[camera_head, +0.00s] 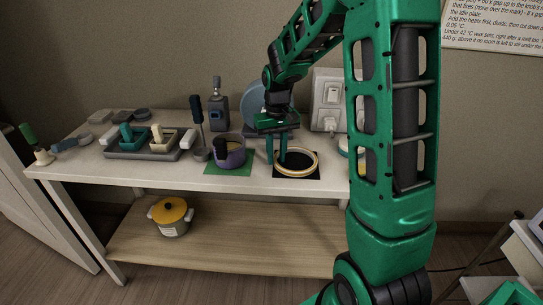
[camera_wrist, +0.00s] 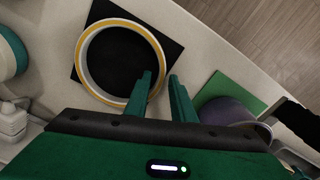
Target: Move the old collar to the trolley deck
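The old collar, a flat cream ring with an orange-yellow edge (camera_head: 309,173), lies on a black square mat (camera_head: 312,151) on the bench; it also shows in the wrist view (camera_wrist: 85,76). My gripper (camera_head: 276,162) points down at the ring's left side in the head view. In the wrist view my gripper (camera_wrist: 160,75) has its fingers apart, one over the ring's inner side and one outside it. The rim seems to lie between them, with no clear contact on both sides. I cannot clearly identify the trolley deck; a pale surface (camera_head: 528,240) shows at the right edge.
A purple pot (camera_head: 229,157) on a green mat (camera_head: 213,169) stands close left of the ring. A white wall box (camera_head: 328,98) is behind. A yellow-lidded pot (camera_head: 171,217) stands on the lower shelf.

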